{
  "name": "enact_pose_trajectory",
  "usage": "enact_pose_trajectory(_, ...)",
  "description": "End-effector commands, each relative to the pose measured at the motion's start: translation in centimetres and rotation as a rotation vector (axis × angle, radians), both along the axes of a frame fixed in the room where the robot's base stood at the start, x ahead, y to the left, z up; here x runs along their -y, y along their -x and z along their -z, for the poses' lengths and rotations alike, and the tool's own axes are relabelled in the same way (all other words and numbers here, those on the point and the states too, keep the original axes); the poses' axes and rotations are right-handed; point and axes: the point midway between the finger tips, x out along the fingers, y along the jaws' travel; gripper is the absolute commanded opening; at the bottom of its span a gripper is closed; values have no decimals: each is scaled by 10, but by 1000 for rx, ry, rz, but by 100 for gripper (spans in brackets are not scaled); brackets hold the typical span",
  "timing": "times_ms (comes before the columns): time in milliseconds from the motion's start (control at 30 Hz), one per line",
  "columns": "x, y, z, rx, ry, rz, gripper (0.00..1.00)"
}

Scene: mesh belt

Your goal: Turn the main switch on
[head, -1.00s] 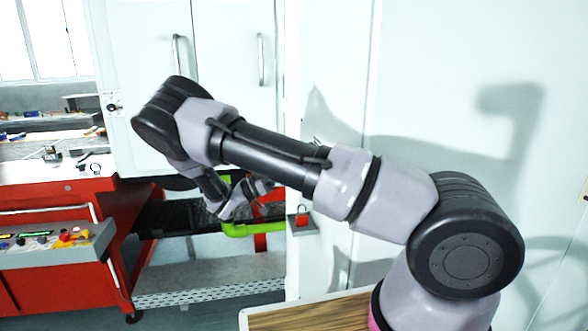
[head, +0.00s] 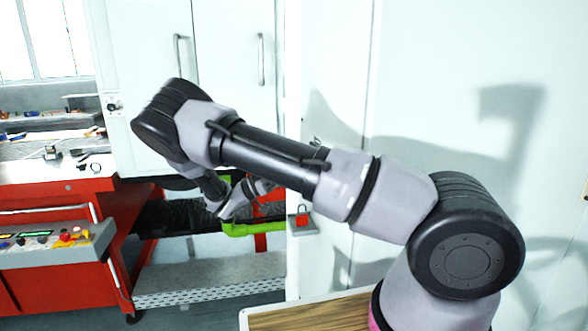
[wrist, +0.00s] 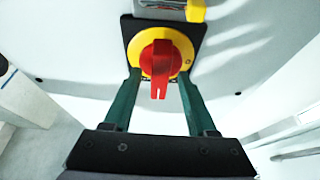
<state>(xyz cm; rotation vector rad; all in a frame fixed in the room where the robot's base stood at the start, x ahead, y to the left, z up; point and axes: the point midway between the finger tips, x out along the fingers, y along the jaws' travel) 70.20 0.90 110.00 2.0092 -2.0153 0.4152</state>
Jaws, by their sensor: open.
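The main switch is a red rotary handle (wrist: 160,66) on a round yellow plate (wrist: 181,45) with a black square backing, mounted on a white panel in the wrist view. The handle's narrow end points down in the picture. My gripper (wrist: 160,80) is open, with one green finger on each side of the switch's lower part and the handle between them. I cannot tell whether the fingers touch it. In the head view my arm hides the switch, and the gripper itself is not clear there.
A grey box with a yellow part (wrist: 196,10) sits just above the switch. In the head view a red padlock (head: 302,219) hangs on the cabinet edge. A control panel (head: 55,243) with buttons is at left, and a green bar (head: 238,230) lies below my arm.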

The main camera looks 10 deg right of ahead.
Motion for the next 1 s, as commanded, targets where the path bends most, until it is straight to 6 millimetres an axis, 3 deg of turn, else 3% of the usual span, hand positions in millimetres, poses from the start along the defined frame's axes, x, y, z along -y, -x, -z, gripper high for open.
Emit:
enact_pose_trajectory(167, -16, 0, 7, 0, 2, -4, 57)
enact_pose_trajectory(600, -90, -1, 37, 2, 1, -4, 57)
enact_pose_trajectory(1000, -100, -1, 42, 0, 0, 0, 57)
